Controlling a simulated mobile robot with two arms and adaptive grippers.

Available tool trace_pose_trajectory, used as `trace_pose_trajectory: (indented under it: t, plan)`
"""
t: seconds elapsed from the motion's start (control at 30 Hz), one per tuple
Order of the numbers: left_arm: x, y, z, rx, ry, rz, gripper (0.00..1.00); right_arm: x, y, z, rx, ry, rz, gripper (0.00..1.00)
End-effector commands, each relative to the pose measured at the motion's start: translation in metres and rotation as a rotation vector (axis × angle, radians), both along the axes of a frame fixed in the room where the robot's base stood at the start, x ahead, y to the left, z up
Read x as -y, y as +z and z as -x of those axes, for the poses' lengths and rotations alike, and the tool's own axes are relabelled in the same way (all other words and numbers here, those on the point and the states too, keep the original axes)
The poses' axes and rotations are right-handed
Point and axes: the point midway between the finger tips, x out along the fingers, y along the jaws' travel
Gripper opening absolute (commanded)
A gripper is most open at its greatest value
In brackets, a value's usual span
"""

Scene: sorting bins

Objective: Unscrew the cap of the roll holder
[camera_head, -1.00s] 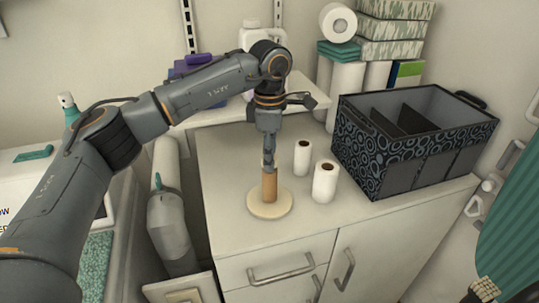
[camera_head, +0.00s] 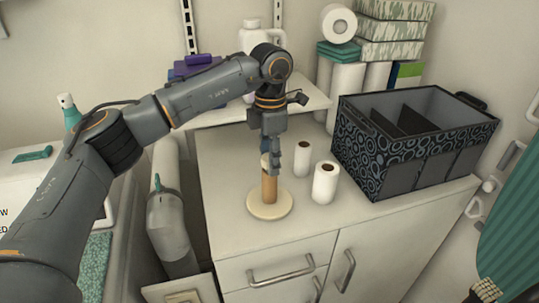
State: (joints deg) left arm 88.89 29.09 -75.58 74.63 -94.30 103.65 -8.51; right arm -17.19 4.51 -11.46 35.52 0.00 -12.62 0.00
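The roll holder has a round cream base (camera_head: 269,206) and an upright brown post (camera_head: 269,186), standing near the left side of the white cabinet top. My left gripper (camera_head: 271,166) points down at the top of the post. A small pale piece, perhaps the cap, shows beside the fingers at the post's top. The fingers hide much of it, and I cannot tell whether they grip it. My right gripper is not clearly visible.
Two white paper rolls, a small one (camera_head: 302,160) and a larger one (camera_head: 325,184), stand just right of the holder. A dark patterned bin with dividers (camera_head: 405,160) fills the right of the cabinet top (camera_head: 230,225). The front left of the top is clear.

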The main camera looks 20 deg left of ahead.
Motion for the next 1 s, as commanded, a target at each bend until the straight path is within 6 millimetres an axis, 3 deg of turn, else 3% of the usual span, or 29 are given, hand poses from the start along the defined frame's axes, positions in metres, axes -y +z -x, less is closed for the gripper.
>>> trace_pose_trajectory:
  t: [0.07, 0.37, 0.8, 1.0]
  plan:
    - [0.0001, 0.0006, -0.0005, 0.003, -0.001, 0.0, 0.62, 0.0, -0.0003, 0.0001, 0.0, 0.0, 0.0, 0.4]
    - [-0.0006, 0.0034, -0.0017, 0.008, -0.01, 0.001, 0.62, 0.0001, 0.0005, 0.0, 0.0, 0.0, 0.0, 0.4]
    - [-0.0012, 0.0047, -0.0012, 0.011, -0.542, 0.005, 0.62, 0.0003, 0.0078, 0.0, 0.0, 0.0, 0.0, 0.4]
    - [-0.0015, 0.0045, -0.0012, 0.01, -0.643, 0.005, 0.62, 0.0003, 0.0086, 0.0, 0.0, 0.0, 0.0, 0.4]
